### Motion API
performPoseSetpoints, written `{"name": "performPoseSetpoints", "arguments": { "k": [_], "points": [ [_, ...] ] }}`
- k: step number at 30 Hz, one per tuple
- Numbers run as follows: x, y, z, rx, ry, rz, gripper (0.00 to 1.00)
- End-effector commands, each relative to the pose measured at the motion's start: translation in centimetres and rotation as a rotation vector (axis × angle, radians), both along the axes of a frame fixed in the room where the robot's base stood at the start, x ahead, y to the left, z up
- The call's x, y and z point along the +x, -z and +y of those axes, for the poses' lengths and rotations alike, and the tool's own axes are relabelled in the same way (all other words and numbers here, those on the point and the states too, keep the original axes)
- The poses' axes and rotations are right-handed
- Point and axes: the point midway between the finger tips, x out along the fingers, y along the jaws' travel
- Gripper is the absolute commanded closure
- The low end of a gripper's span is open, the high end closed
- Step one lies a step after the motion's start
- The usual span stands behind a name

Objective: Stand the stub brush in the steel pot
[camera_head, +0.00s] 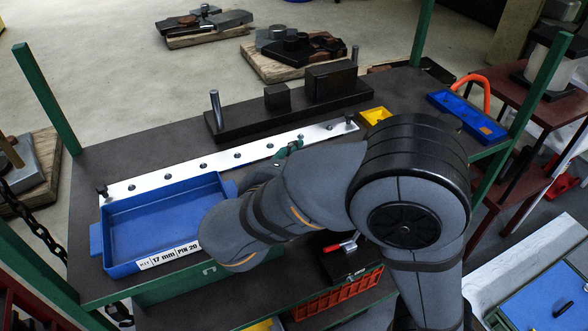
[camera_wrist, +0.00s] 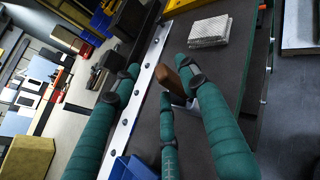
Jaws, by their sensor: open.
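My gripper (camera_wrist: 160,80) has teal fingers spread apart in the wrist view. A brown, wood-like piece (camera_wrist: 184,74) shows between the fingertips, close to the right finger; it may be the stub brush. A small pale part lies just below it, partly hidden by the fingers. I cannot tell whether any finger touches it. In the head view, my gripper (camera_head: 288,150) is mostly hidden behind my arm, with a bit of teal showing over the bench by the white strip. I cannot make out the steel pot in either view.
A blue tray (camera_head: 112,239), empty inside, sits at the bench's left. A white strip (camera_head: 190,170) with holes runs along the bench, before a dark bar (camera_head: 240,124) bearing a steel pin and blocks. A pale folded stack (camera_wrist: 209,32) lies beyond the fingers. Green posts (camera_head: 47,100) rise at the corners.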

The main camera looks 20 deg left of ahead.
Motion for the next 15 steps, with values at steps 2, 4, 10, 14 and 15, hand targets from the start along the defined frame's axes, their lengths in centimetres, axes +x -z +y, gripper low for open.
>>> {"name": "performPoseSetpoints", "arguments": {
  "k": [2,4,10,14,15],
  "points": [
    [-1.3,-0.5,0.3,0.004,-0.007,0.0,0.57],
    [-2.7,-1.1,0.5,0.004,-0.008,0.0,0.57],
    [-6.7,-2.7,0.7,0.003,-0.008,0.001,0.57],
    [-8.7,-3.5,0.8,0.003,-0.006,0.001,0.57],
    [-9.1,-3.7,0.8,0.002,-0.006,0.0,0.57]
  ]
}}
